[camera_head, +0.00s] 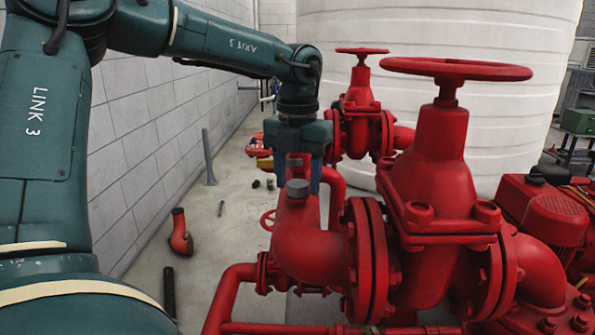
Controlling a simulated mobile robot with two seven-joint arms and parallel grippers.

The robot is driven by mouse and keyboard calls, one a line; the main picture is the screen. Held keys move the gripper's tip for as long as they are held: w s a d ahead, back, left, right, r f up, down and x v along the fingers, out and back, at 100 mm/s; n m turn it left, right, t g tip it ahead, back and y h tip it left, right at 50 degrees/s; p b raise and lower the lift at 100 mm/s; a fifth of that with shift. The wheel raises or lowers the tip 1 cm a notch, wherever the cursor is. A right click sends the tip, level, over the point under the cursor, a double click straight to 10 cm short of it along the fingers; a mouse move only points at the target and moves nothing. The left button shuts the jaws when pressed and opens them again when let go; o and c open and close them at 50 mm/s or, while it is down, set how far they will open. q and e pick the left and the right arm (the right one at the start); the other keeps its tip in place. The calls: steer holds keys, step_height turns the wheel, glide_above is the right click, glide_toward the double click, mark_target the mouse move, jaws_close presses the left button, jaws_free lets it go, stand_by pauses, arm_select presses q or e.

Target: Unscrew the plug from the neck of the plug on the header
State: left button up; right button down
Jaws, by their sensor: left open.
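The grey plug (297,187) sits upright in its neck on top of the red header (305,235), in the middle of the view. My left gripper (297,181) points down at the plug, its two blue fingers apart, one on each side of it in the picture. The fingers are open, and the lower tips are partly hidden by the header. I cannot tell whether they touch the plug. My right gripper is not in view.
A big red valve with a handwheel (456,69) stands close to the right of the header. A smaller valve (360,105) stands behind. A red elbow (180,235) and small loose parts lie on the floor. A block wall is at the left, a white tank (430,30) behind.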

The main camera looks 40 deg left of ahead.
arm_select(q)
steer(key=shift+r+m+p, duration=0.15)
steer(key=shift+m+p, duration=0.15)
steer(key=shift+m, duration=0.4)
steer(key=m, duration=0.2)
steer(key=shift+m+p, duration=0.3)
steer(key=shift+m, duration=0.1)
steer(key=shift+m+p, duration=0.45)
steer(key=shift+m, duration=0.65)
steer(key=m+p, duration=0.1)
steer(key=m, duration=0.5)
steer(key=shift+m+p, duration=0.3)
steer(key=m, duration=0.3)
steer(key=shift+p, duration=0.4)
steer(key=shift+m, duration=0.8)
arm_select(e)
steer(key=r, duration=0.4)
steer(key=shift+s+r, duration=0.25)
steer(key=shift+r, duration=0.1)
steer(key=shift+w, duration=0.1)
